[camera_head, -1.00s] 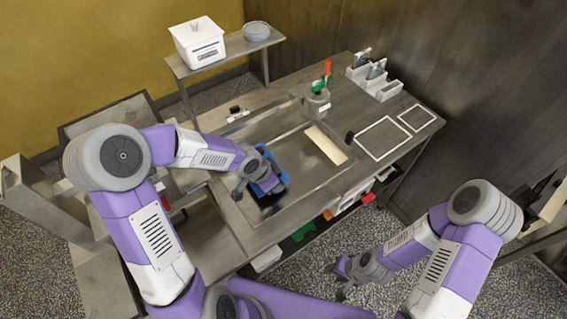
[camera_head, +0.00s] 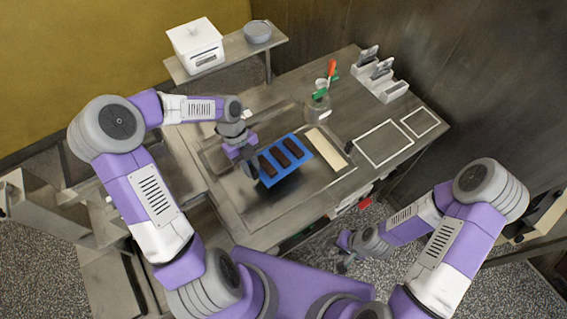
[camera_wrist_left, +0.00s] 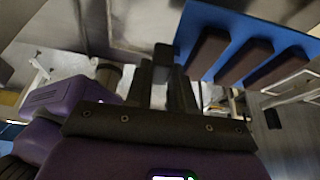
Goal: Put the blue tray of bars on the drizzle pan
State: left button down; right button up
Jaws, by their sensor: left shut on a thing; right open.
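A blue tray (camera_head: 302,165) carries three dark brown bars (camera_head: 281,157). My left gripper (camera_head: 252,167) is shut on the tray's left edge and holds it above the counter, slightly tilted, with a dark shadow below. In the left wrist view the tray (camera_wrist_left: 222,22) and its bars (camera_wrist_left: 245,58) extend to the right of the gripper fingers (camera_wrist_left: 172,75). A wide shallow grey pan area (camera_head: 265,212) lies under the tray; I take it as the drizzle pan. The tray hides part of it. My right gripper (camera_head: 344,258) is open and empty, low beyond the counter's front edge.
A pale strip (camera_head: 327,149) lies right of the tray. White outlined rectangles (camera_head: 383,144) and grey holders (camera_head: 380,75) are at the right. A white bin (camera_head: 195,46) and bowls (camera_head: 257,32) stand on the back shelf.

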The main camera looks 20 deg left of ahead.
pick_arm(q)
jog(key=shift+w+a+r+m, duration=0.1)
jog(key=shift+r+m, duration=0.15)
jog(key=shift+m, duration=0.15)
jog(key=shift+f, duration=0.35)
notch_tip(320, 180, down, 4)
jog(key=shift+f, duration=0.25)
notch_tip(320, 180, down, 4)
jog(key=shift+f, duration=0.25)
jog(key=shift+a+f, duration=0.1)
jog(key=c, duration=1)
grip_release()
jog(key=shift+f, duration=0.1)
